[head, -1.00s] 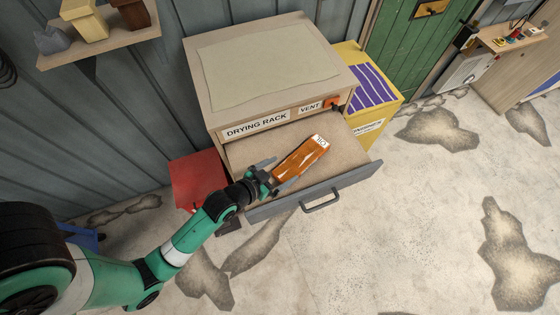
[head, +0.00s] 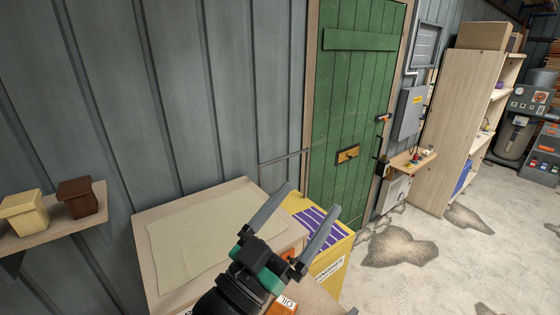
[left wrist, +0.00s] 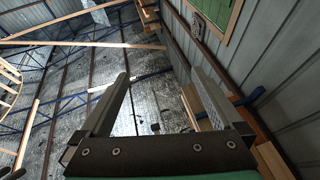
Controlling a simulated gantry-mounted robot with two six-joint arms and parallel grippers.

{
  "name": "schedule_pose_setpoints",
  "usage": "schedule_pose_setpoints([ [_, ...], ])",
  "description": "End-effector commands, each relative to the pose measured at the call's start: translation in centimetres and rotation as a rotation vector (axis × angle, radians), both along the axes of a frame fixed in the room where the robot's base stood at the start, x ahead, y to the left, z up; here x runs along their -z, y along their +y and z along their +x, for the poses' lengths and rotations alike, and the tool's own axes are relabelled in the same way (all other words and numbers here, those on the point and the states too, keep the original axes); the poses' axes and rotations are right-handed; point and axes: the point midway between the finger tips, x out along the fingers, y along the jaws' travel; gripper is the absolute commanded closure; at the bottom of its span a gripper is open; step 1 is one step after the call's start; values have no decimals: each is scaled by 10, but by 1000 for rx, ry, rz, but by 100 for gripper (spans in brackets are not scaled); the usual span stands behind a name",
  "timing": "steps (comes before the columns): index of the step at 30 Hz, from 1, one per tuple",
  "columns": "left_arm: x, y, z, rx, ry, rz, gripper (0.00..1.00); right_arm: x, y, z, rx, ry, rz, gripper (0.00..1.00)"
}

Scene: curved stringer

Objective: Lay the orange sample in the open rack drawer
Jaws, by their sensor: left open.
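The orange sample (head: 277,310) shows only at the bottom edge of the head view, its white "OIL" label end visible beside my gripper. The rest of it is cut off or hidden. It appears to lie in the open drawer (head: 320,301), of which only a tan strip shows. The drying rack (head: 146,222) is at the lower middle, its front mostly hidden by my arm. My left gripper (head: 311,197) is raised above the rack's front right corner, open and empty, apart from the sample. In the left wrist view its spread fingers (left wrist: 161,74) have nothing between them.
A yellow cabinet (head: 333,272) with a purple-striped top stands right of the rack. A wall shelf (head: 60,231) with small boxes is at the left. A green door (head: 355,100) is behind.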

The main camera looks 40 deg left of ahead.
Motion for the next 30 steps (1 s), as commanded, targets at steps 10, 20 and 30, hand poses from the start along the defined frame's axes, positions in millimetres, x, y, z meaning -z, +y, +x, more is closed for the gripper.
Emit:
schedule_pose_setpoints([
  [10,-182,-35,-90,82,-427,-10,0,0,0,0,0,0,0,50],
  [20,-192,-35,-90,82,-427,-9,0,-10,0,0,0,0,0,50],
  [30,-294,-35,-90,81,-427,-10,0,-113,0,0,0,-1,0,50],
])
